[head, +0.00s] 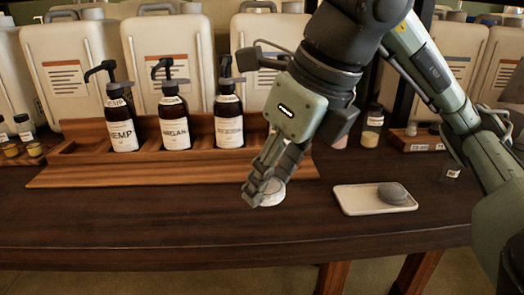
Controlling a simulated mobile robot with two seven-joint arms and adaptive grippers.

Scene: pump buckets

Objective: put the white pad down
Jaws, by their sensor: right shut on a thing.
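The white pad (274,197) is a small round white thing low in the middle of the head view. My right gripper (262,188) reaches down from the upper right and is shut on the pad. The fingers hide much of the pad. The pad is at or just above the dark wooden table (150,228); I cannot tell whether it touches the wood. My left gripper is not in view.
A wooden rack (80,178) with several dark pump bottles (172,122) stands behind and left. A cream tray (355,199) with a grey stone-like thing (391,193) lies to the right. Pale canisters (75,65) stand behind. The table's front left is clear.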

